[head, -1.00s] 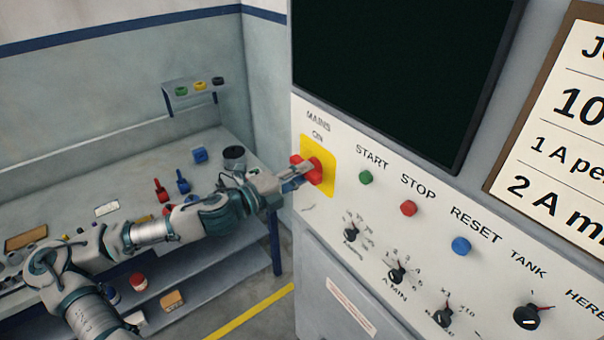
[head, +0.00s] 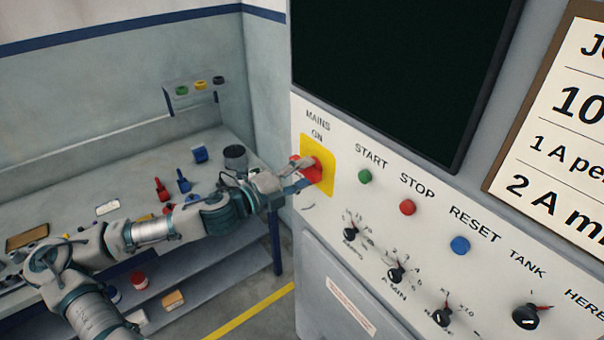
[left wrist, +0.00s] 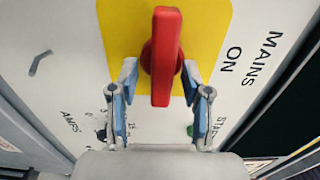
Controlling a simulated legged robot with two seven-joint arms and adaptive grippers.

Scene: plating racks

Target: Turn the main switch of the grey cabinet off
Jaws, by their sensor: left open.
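The main switch (head: 311,168) is a red rotary handle on a yellow plate (head: 328,180), under the label MAINS ON, on the grey cabinet (head: 345,268). In the left wrist view the red handle (left wrist: 166,58) runs up and down the picture, over the yellow plate (left wrist: 210,30). My left gripper (head: 304,174) is at the switch. In the left wrist view its open blue-padded fingers (left wrist: 160,88) stand on either side of the handle's lower part, with a visible gap on each side. My right gripper is not in view.
Green START (head: 365,177), red STOP (head: 408,208) and blue RESET (head: 460,245) buttons sit right of the switch, with black knobs (head: 397,274) below. A dark screen (head: 400,70) is above. A workbench (head: 110,185) with small items stands left, under my left arm.

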